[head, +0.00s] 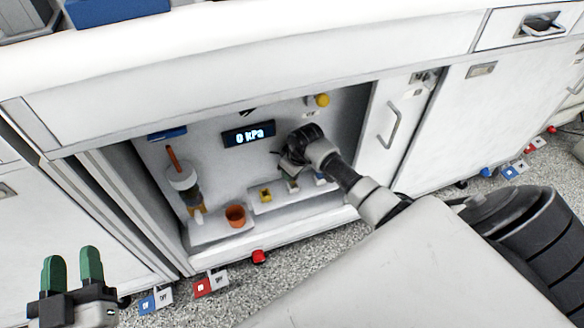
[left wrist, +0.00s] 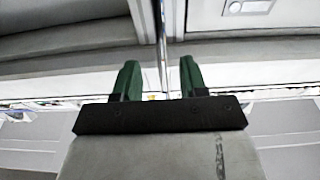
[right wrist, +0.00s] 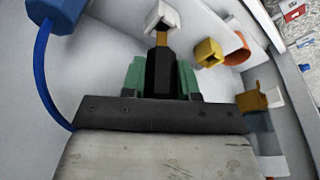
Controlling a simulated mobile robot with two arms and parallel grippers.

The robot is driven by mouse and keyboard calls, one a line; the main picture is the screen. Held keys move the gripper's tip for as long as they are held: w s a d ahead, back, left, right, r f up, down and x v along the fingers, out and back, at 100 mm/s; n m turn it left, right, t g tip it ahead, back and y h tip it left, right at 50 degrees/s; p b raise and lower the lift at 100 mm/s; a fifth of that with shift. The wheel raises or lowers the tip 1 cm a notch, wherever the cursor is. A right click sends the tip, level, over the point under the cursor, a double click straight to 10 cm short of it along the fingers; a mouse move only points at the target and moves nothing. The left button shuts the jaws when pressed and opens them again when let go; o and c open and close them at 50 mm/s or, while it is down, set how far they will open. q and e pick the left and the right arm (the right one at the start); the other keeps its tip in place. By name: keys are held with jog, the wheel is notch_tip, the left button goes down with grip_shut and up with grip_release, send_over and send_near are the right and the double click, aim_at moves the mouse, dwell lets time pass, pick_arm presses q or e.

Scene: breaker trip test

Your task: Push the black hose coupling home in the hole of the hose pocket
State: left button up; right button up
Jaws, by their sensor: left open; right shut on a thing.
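In the right wrist view my right gripper (right wrist: 160,82) is shut on the black hose coupling (right wrist: 160,72), which has a brass-coloured tip. The tip points at a small white block (right wrist: 163,17), which looks like the hose pocket. The tip meets or overlaps the block's lower edge; I cannot tell whether it is in the hole. In the head view my right gripper (head: 296,150) is inside the open bay, above the low shelf, and hides the coupling. My left gripper (head: 72,268) is open and empty, outside the bay at lower left.
A yellow block (right wrist: 208,52) and an orange cup (right wrist: 237,48) stand beside the white block. A blue part with a blue hose (right wrist: 45,60) is at the left. In the bay, a display (head: 248,134) reads 0 kPa. The bay's side walls bound the space.

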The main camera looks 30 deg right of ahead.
jog(key=shift+f, duration=0.15)
pick_arm(q)
jog(key=shift+s+d+r+t, duration=0.1)
jog(key=shift+r+t, duration=0.45)
jog(key=shift+t, duration=0.05)
pick_arm(e)
jog(key=shift+f, duration=0.4)
pick_arm(q)
jog(key=shift+r+h, duration=0.15)
jog(key=shift+h, duration=0.25)
pick_arm(e)
jog(key=shift+f, duration=0.2)
jog(key=o, duration=1)
pick_arm(q)
jog(key=shift+d+r, duration=0.1)
jog(key=shift+r, duration=0.2)
